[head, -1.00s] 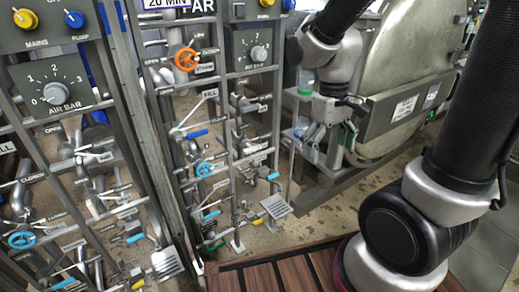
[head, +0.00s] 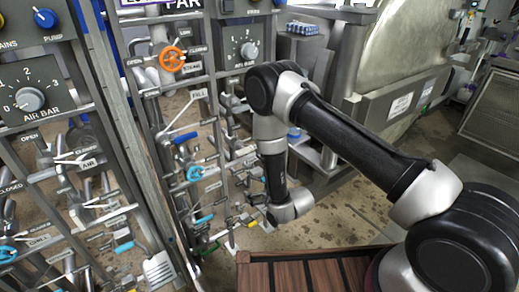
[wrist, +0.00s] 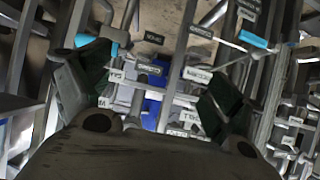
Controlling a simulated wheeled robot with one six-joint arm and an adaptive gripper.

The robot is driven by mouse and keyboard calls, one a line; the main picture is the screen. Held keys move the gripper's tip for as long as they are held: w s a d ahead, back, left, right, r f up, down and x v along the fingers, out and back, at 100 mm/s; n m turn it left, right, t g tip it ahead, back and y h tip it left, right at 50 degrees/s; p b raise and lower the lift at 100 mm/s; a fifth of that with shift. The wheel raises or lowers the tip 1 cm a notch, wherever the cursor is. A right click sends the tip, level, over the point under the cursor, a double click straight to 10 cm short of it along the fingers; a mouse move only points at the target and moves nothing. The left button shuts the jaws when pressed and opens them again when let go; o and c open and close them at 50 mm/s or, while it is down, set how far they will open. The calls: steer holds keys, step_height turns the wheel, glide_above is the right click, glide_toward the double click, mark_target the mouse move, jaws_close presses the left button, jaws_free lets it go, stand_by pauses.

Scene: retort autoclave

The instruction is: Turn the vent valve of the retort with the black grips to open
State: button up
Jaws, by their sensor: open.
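My gripper (wrist: 155,92) is open in the wrist view, with its dark-padded fingers apart. Between and beyond them are pale pipes or bars, a blue part (wrist: 153,106) and small label plates, one seemingly reading CLOSED (wrist: 150,69). No contact with a valve is visible. In the head view my arm bends down before the right pipe panel, and its fingers cannot be made out there. I cannot tell for sure which valve is the vent valve, and I make out no black grips. Two panels of labelled valves show, the right one with an orange handwheel (head: 172,58).
A light-blue handwheel (head: 195,173) and a blue lever (head: 185,138) sit on the right panel. Another panel with an AIR BAR dial (head: 30,99) stands at left. A large round retort door (head: 395,55) is behind my arm. Brown slatted decking (head: 310,275) lies below.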

mark_target(246, 152)
steer(key=w+a+r+t+y, duration=0.1)
steer(key=w+r+t+y, duration=0.3)
steer(key=r, duration=0.8)
steer(key=shift+t+h, duration=0.4)
steer(key=shift+t, duration=0.2)
steer(key=x, duration=0.8)
steer(key=shift+s+a+r, duration=0.1)
steer(key=shift+r, duration=0.2)
steer(key=c, duration=1)
